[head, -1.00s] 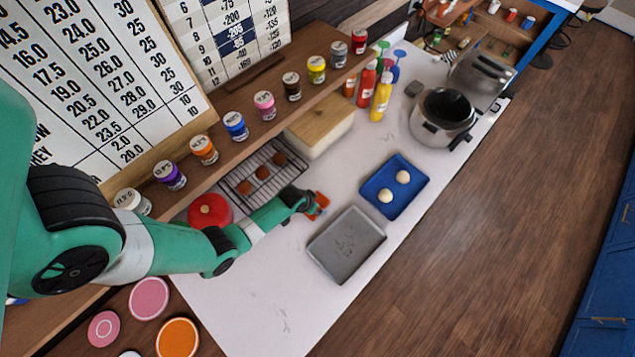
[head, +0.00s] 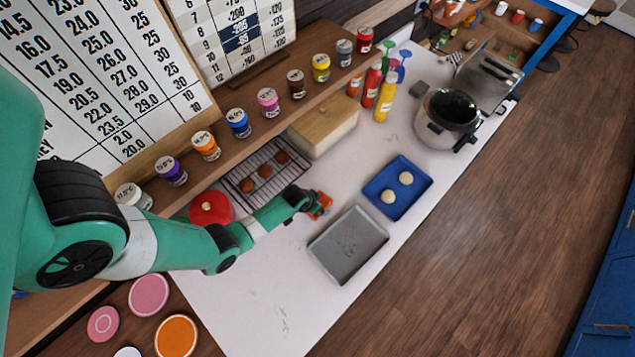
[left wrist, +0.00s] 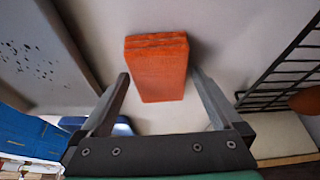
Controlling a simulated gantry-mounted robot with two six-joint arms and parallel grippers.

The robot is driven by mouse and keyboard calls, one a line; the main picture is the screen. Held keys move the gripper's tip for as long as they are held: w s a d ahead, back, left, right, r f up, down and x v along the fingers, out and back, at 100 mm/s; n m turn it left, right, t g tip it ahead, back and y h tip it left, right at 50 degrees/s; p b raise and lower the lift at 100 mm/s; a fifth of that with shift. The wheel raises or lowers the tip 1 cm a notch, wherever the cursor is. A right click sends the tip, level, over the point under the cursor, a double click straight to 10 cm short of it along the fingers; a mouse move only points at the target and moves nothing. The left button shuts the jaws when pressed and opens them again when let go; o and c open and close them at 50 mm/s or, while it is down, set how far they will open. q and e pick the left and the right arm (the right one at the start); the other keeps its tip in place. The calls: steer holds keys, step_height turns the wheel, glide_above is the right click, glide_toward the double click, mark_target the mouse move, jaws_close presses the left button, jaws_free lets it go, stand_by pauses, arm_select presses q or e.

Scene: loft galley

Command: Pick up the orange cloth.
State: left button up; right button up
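The orange cloth (head: 320,205) is a small folded block on the white counter, between the cooling rack and the grey tray. In the left wrist view the cloth (left wrist: 158,68) lies ahead of and partly between my two fingers. My left gripper (head: 312,204) is right at the cloth and partly hides it in the head view. In the left wrist view my left gripper (left wrist: 160,88) is open, with a gap on each side of the cloth. My right gripper is not in view.
A grey tray (head: 347,245) lies close on one side, a wire cooling rack (head: 240,190) with brown pieces on the other. A red round lidded pot (head: 210,208) sits by my arm. A blue tray (head: 420,180) with two pale balls lies beyond. The counter's near end is clear.

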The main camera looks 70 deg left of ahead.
arm_select(q)
steer(key=c, duration=1.1)
steer(key=shift+r, duration=0.15)
